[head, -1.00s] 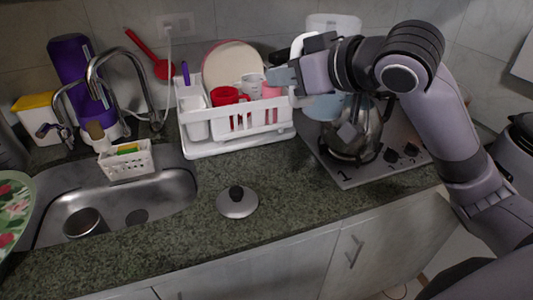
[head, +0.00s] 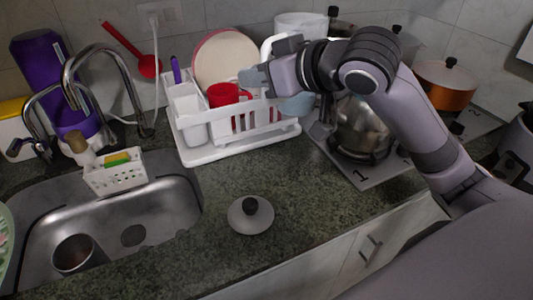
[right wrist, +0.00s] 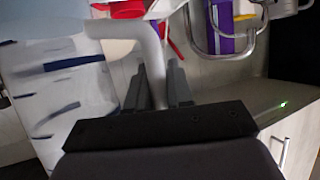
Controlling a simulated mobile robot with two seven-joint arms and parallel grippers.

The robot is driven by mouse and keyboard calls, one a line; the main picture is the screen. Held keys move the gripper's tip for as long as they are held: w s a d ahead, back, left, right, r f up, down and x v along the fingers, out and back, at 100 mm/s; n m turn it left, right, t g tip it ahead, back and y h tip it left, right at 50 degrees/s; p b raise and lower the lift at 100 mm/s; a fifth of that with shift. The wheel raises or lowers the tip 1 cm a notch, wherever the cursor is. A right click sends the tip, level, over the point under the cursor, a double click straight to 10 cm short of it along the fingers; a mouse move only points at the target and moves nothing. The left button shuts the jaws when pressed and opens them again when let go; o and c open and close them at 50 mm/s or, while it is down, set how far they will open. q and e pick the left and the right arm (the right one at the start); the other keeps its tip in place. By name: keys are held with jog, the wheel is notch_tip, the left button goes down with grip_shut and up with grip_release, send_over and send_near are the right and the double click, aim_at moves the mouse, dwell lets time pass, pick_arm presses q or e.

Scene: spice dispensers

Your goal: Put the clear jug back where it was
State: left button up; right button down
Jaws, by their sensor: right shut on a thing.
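The clear jug (head: 299,26) is held up at the back of the counter, between the dish rack and the stove. Its bluish lower body (head: 297,104) shows under my right gripper (head: 252,77), which covers its middle. In the right wrist view the jug body (right wrist: 65,85) with dark marks fills the left side. Its white handle (right wrist: 152,55) runs down between the two fingers of my right gripper (right wrist: 158,88), which is shut on it. Whether the jug's base touches anything is hidden. My left gripper is not in view.
A white dish rack (head: 205,155) with a red mug (head: 222,95) stands close left of the jug. A metal pot (head: 360,130) is on the stove (head: 365,178) at right. A lid (head: 250,215) lies on the counter. The sink (head: 150,215) is at left.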

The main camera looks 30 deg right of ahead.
notch_tip(320, 180, down, 16)
jog(key=shift+f+b, duration=0.1)
jog(key=shift+b, duration=1.15)
jog(key=shift+f, duration=0.15)
jog(key=c, duration=1)
grip_release()
